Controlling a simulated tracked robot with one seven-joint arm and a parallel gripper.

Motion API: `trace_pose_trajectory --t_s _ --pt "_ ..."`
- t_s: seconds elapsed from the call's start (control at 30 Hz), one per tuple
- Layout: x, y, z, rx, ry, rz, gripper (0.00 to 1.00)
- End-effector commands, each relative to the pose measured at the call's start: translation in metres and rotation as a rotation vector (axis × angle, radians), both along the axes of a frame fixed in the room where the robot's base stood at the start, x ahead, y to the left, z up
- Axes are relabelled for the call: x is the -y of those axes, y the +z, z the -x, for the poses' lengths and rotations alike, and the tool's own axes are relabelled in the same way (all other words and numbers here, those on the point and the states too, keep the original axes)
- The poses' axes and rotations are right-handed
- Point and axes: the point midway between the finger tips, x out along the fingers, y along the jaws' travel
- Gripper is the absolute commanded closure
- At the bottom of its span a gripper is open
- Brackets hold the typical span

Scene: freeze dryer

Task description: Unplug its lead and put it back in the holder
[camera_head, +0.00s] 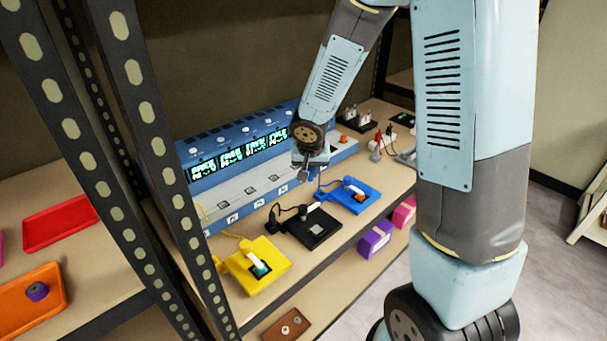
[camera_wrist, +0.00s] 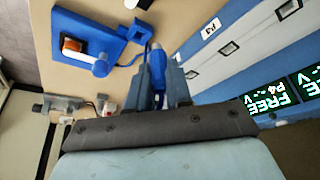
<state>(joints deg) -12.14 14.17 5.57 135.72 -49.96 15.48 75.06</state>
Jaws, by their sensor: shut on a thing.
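My gripper (camera_wrist: 162,75) is shut on a blue plug (camera_wrist: 157,60) with a pale end. The plug is out in front of the blue and white dryer panel (camera_wrist: 185,50), and I see no socket around its end. In the head view my gripper (camera_head: 308,174) hangs over the shelf, just behind and left of the blue base (camera_head: 370,203); the plug is too small to make out there.
A black base (camera_head: 313,240) and a yellow base (camera_head: 250,285) with cables stand left along the shelf edge. Green displays (camera_head: 230,157) on the dryer read FREE. Rack posts (camera_head: 150,150) stand in front at left. Small adapters (camera_head: 378,150) lie at right.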

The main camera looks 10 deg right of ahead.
Motion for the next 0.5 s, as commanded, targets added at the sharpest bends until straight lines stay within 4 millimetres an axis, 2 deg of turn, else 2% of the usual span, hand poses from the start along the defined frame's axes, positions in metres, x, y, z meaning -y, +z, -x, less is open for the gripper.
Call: trace_pose_trajectory --t_s 0.5 --pt "0.038 0.0 -0.028 0.001 -0.002 -0.001 1.0"
